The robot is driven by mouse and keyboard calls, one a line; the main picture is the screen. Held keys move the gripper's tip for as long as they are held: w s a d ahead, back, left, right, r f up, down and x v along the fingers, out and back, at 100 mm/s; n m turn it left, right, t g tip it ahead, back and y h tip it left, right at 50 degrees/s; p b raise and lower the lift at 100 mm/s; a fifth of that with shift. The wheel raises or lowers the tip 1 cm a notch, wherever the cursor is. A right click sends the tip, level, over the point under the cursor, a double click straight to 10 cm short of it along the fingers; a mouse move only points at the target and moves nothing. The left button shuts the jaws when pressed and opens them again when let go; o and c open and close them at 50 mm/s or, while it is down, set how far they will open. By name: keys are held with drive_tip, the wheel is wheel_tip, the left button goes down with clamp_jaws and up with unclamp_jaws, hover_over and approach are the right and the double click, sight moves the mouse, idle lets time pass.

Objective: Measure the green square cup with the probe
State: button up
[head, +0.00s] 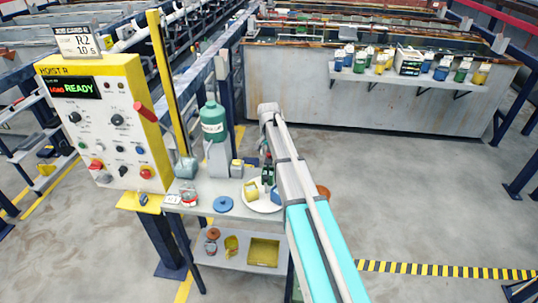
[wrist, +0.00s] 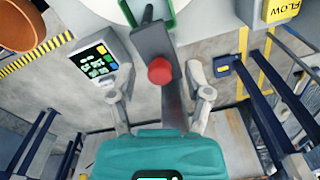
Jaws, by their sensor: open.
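A green square cup (head: 267,174) stands on a round white plate (head: 262,206) on the grey stand, partly hidden by my arm. Its green rim (wrist: 170,14) shows at the top of the wrist view. A grey probe-like handle with a red button (wrist: 159,70) lies between my fingers, and its thin dark tip overlaps the cup's opening. I cannot tell how deep the tip is. My gripper (wrist: 160,94) is open, one finger on each side of the handle with gaps visible. In the head view my gripper is mostly hidden behind my arm.
A yellow cup (head: 251,190) sits beside the green cup on the plate. A green bottle (head: 213,122), a blue disc (head: 223,203) and the hoist control box (head: 105,125) are to the left. A back shelf (head: 385,75) holds several small cups. Open floor lies right.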

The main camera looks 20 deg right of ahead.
drive_tip(key=shift+c, duration=0.3)
clamp_jaws()
wheel_tip(320, 180, up, 4)
drive_tip(key=p, duration=0.4)
drive_tip(key=shift+r, duration=0.1)
drive_tip(key=shift+w, duration=0.1)
drive_tip(key=shift+o, duration=0.3)
unclamp_jaws()
drive_tip(key=shift+r, duration=0.1)
